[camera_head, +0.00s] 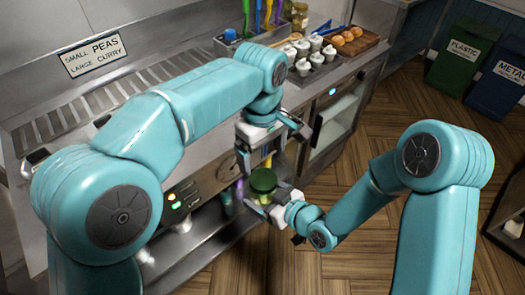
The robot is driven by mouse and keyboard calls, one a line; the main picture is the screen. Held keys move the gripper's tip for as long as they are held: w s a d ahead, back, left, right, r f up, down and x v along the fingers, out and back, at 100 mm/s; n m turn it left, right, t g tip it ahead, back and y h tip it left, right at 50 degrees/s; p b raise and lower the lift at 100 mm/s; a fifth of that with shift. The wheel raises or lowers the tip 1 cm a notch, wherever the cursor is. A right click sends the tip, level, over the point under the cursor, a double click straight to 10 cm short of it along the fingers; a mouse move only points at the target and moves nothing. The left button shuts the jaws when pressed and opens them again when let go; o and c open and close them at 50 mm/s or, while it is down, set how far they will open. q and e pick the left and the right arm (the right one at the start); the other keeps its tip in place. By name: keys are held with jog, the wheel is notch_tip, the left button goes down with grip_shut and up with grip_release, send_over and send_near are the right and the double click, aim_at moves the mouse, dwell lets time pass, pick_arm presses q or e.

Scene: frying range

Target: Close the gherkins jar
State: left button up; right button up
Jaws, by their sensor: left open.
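A jar with a dark green round top (263,181) is in front of the counter, low in the middle of the view. I cannot tell whether that top is a seated lid or one resting loosely. My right gripper (262,203) is around the jar's lower body and appears to hold it off the floor; its fingers are partly hidden. My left gripper (266,156) is open just above and behind the jar, pointing down, apart from the top as far as I can see.
The steel counter (185,65) runs along the left and back. A tray of white-topped cups (313,52), a board of rolls (347,38) and another jar (297,12) stand on it. Green (462,55) and blue (497,80) bins are at the back right.

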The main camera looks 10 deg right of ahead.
aim_at(263, 178)
pick_arm(q)
jog(key=shift+s+f, duration=0.1)
jog(key=shift+f, duration=3.9)
jog(key=c, duration=1.1)
jog(key=m, duration=0.6)
jog(key=shift+d+m, duration=0.1)
jog(key=shift+m, duration=0.2)
jog(key=o, duration=1.2)
